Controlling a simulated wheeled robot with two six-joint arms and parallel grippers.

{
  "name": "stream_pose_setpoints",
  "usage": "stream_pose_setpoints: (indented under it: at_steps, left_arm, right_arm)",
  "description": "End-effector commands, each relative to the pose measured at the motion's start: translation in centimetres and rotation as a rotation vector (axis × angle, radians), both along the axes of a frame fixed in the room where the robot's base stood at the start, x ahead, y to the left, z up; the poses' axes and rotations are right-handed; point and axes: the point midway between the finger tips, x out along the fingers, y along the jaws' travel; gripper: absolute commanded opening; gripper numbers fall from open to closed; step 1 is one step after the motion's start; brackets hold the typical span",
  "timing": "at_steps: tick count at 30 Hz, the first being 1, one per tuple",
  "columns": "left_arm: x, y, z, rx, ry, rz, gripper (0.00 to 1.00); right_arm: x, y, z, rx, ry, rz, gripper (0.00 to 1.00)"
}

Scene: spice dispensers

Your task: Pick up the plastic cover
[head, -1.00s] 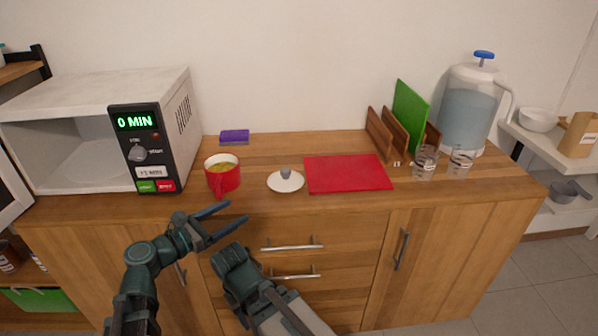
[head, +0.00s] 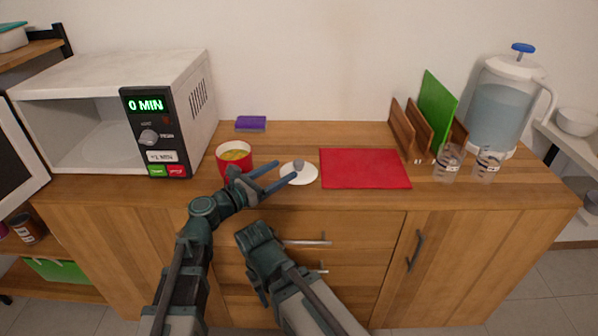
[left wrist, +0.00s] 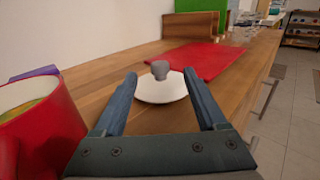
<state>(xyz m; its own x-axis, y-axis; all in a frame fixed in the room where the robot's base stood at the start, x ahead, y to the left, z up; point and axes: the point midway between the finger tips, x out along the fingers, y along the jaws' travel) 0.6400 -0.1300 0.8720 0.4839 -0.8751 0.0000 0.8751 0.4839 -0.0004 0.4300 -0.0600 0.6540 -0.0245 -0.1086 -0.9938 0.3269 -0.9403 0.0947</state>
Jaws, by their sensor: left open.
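The plastic cover, a white round lid with a grey knob (head: 300,175), lies flat on the wooden counter between a red mug and a red cutting board. It also shows in the left wrist view (left wrist: 164,90), ahead of and between the fingers. My left gripper (head: 286,174) is open, its fingers pointing at the cover from the left and reaching its near side. In the left wrist view the left gripper (left wrist: 165,95) holds nothing. My right arm is in the head view low in front of the drawers; its fingers cannot be made out.
The red mug (head: 233,157) with yellow contents stands close beside my left gripper. The red cutting board (head: 365,169) lies right of the cover. A microwave (head: 160,130) with its door open is at left; glasses (head: 447,163) and a water dispenser (head: 500,105) are at right.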

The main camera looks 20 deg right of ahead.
Motion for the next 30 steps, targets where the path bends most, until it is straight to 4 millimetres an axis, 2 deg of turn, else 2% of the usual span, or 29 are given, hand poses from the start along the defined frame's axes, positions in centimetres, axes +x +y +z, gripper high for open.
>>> stream_pose_setpoints:
  at_steps: [11,21,28,29,30]
  left_arm:
    - [0.6,-1.1,-0.1,0.000,0.000,0.000,0.74]
    - [2.9,-4.9,-0.4,0.000,0.000,-0.001,0.74]
    - [2.9,-5.1,-0.4,0.000,0.000,0.001,0.74]
    - [2.9,-5.1,-0.4,0.000,0.000,0.001,0.72]
    - [2.9,-5.1,-0.4,0.000,0.000,0.001,0.65]
  right_arm:
    - [0.0,0.0,-0.1,0.000,0.000,0.000,0.50]
    - [0.0,0.0,-0.5,0.000,0.000,0.000,0.50]
    - [0.0,0.0,-0.4,0.000,0.000,0.000,0.50]
    - [0.0,0.0,-0.4,0.000,0.000,0.000,0.50]
    - [0.0,0.0,-0.4,0.000,0.000,0.000,0.50]
